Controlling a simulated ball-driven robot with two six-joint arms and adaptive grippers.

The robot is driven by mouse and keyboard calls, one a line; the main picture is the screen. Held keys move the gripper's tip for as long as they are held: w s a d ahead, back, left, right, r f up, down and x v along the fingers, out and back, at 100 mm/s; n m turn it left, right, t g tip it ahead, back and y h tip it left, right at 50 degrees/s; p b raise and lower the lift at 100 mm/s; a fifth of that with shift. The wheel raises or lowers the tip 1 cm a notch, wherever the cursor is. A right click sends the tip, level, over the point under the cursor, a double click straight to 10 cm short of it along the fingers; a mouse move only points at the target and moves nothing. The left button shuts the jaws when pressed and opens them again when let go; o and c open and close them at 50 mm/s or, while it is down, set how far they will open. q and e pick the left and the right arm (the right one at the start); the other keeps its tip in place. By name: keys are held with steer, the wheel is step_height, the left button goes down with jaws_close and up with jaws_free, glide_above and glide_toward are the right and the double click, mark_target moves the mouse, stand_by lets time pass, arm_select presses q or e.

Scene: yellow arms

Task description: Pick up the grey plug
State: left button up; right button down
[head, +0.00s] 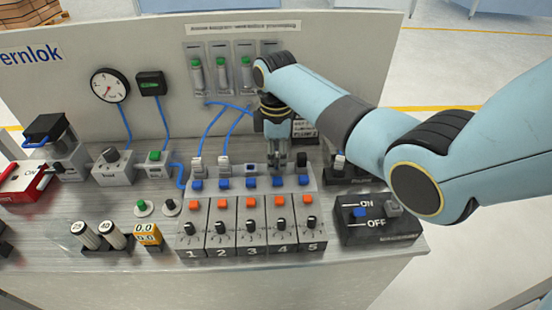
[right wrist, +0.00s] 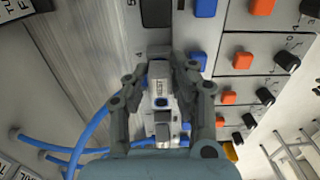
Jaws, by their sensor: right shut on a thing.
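In the head view my right gripper (head: 280,160) points down at the back of the numbered switch panel, near column 4. The plug is mostly hidden by the fingers there. I cannot tell whether it is still seated in its socket. My left gripper is not in view.
The numbered panel (head: 252,247) carries blue and orange buttons and black knobs. Two grey plugs with blue cables (head: 211,168) stand left of the gripper. A black ON/OFF box (head: 378,238) is at the right. A grey upright board (head: 160,40) stands behind.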

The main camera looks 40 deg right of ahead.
steer(key=shift+r, duration=0.1)
steer(key=shift+r, duration=0.25)
steer(key=r, duration=0.2)
steer(key=s+r, duration=0.1)
steer(key=r, duration=0.1)
steer(key=s+a+r, duration=0.1)
steer(key=s+r, duration=0.5)
steer(key=s, duration=0.4)
steer(key=shift+s+a+r, duration=0.2)
steer(key=shift+s, duration=0.1)
